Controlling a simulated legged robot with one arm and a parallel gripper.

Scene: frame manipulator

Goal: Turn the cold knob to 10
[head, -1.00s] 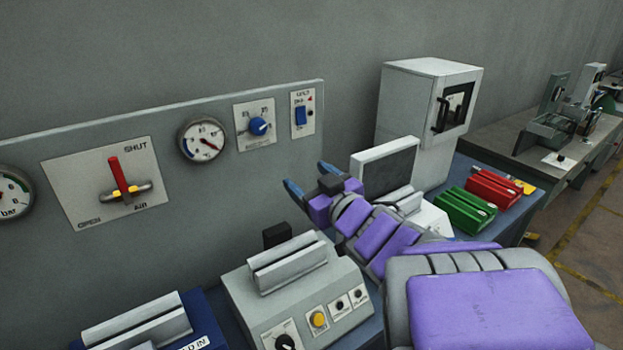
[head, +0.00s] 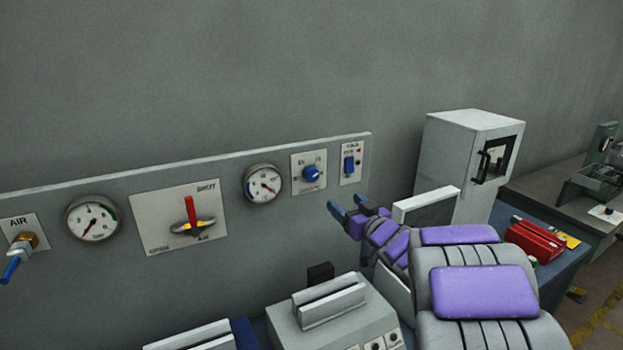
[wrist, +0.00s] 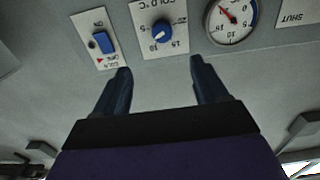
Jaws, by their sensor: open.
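The cold knob (head: 311,174) is a round blue knob on a small white plate on the wall panel. In the wrist view the cold knob (wrist: 161,33) shows upside down, with numbers around it and a "COLD °C" label. A pale pointer mark shows on it, but its exact reading is too small to tell. My gripper (head: 347,200) is open and empty, just right of and below the knob in the head view. In the wrist view my gripper (wrist: 161,66) has its two dark blue fingers spread apart, with the knob beyond the gap between them, not touched.
A blue rocker switch (head: 349,165) sits right of the knob, and a dial gauge (head: 263,184) left of it. A red-handled valve (head: 189,215) is further left. Below stand a grey device (head: 335,318) and a white screen unit (head: 428,206). The wall above is clear.

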